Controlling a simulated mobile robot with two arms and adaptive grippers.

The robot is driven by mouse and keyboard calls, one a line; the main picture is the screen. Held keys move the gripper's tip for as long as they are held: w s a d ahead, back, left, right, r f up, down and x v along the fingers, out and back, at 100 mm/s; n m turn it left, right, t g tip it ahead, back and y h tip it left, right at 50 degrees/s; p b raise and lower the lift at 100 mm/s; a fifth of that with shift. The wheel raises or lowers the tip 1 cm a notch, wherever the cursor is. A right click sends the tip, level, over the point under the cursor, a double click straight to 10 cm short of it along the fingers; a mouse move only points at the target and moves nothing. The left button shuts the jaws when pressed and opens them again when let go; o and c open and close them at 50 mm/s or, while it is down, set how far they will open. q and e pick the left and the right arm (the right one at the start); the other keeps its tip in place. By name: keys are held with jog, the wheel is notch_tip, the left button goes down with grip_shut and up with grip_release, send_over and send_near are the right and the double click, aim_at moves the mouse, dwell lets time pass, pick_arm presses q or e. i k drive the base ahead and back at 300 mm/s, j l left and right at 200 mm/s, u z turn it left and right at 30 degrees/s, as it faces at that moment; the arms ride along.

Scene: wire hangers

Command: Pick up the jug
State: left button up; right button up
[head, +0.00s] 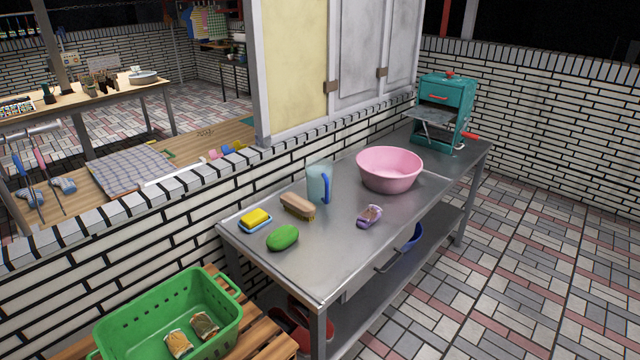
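The jug (317,183) is pale translucent blue with a darker blue handle on its right side. It stands upright on a grey metal table (340,258), near the wall side, in the head view. A brush (298,206) lies just to its left and a pink basin (389,169) stands to its right. Neither of my grippers is in view, and nothing is touching the jug from my side.
A yellow sponge (256,217) on a dish, a green oval object (283,238) and a small purple item (369,216) lie on the table. A teal machine (446,105) stands at the far end. A green crate (168,348) sits front left. The tabletop's front is clear.

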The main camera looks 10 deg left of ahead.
aim_at(321, 185)
jog(key=u, duration=0.3)
jog(key=i+l+u, duration=0.45)
jog(key=l+u, duration=0.25)
jog(key=i+l+u, duration=0.15)
jog(key=l+u, duration=0.2)
